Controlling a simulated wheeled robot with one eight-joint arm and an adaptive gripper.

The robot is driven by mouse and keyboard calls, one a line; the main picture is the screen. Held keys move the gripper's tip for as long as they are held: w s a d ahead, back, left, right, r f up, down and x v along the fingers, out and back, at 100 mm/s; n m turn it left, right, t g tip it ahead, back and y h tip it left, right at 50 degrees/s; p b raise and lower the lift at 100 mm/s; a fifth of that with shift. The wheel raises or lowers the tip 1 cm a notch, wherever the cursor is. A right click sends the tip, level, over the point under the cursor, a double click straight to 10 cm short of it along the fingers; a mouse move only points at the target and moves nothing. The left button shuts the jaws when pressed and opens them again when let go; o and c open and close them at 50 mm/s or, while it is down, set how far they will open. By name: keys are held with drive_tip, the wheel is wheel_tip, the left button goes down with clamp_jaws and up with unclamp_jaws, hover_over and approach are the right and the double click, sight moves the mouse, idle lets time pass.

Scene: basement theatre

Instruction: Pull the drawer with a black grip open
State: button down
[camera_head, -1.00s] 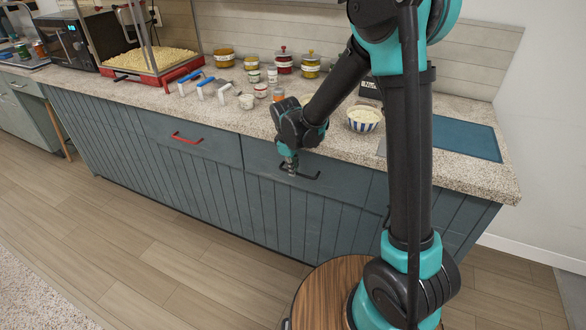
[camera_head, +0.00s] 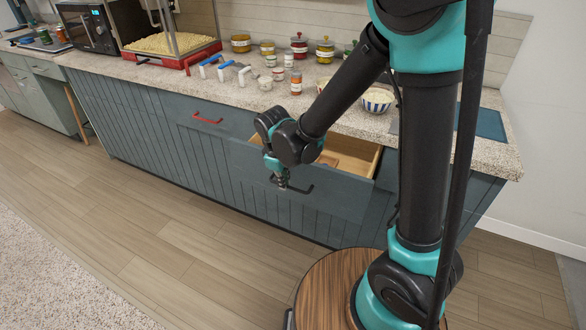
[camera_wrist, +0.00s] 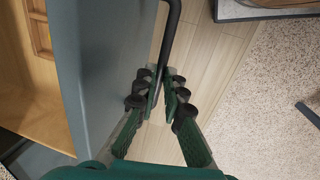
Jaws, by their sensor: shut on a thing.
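The drawer with the black grip (camera_head: 345,196) stands pulled out from the blue-grey counter front, and its light wooden inside shows. Its black grip (camera_head: 304,190) is a bar on the drawer front. My gripper (camera_head: 281,184) is at the left part of this grip, shut on it. In the wrist view, my gripper's fingers (camera_wrist: 160,95) close around the black grip (camera_wrist: 171,40), beside the drawer front (camera_wrist: 95,70). A wooden insert (camera_wrist: 38,30) lies inside the drawer. My arm hides part of the drawer in the head view.
A closed drawer with a red grip (camera_head: 207,118) is to the left. The countertop (camera_head: 330,113) holds jars, a striped bowl (camera_head: 377,100) and a popcorn machine (camera_head: 175,55). The wooden floor (camera_head: 170,215) in front is clear.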

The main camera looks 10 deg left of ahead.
drive_tip(key=s+a, duration=0.4)
drive_tip(key=s, duration=0.6)
drive_tip(key=shift+s, duration=0.25)
drive_tip(key=c, duration=1.6)
unclamp_jaws()
drive_tip(key=shift+d, duration=0.1)
wheel_tip(320, 180, up, 12)
drive_tip(key=s, duration=0.2)
drive_tip(key=shift+a, duration=0.4)
drive_tip(key=shift+f, duration=0.15)
